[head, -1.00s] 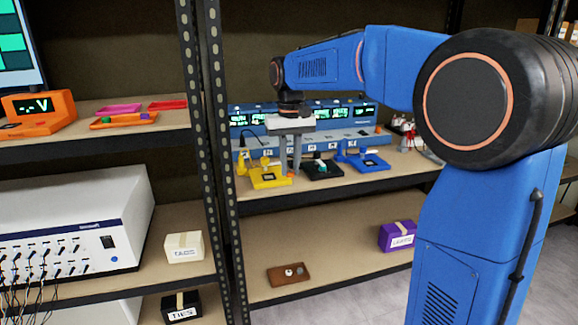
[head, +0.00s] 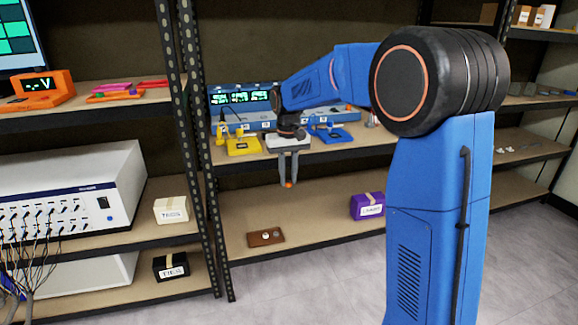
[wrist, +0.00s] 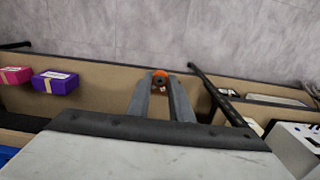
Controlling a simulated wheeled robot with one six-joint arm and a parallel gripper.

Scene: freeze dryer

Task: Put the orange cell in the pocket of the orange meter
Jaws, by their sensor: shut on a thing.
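The orange cell (head: 289,184) is a small orange piece held between the fingertips of my gripper (head: 288,180). My gripper points down in front of the middle shelf's edge, above the lower shelf. The cell also shows in the wrist view (wrist: 160,76), at the tips of both fingers (wrist: 160,88). The orange meter (head: 36,90) stands on the upper left shelf, with a lit display reading V. Its pocket is too small to make out from here.
Yellow (head: 243,145) and blue (head: 328,132) fixtures stand on the middle shelf. A black upright post (head: 203,190) separates the left shelves from these.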

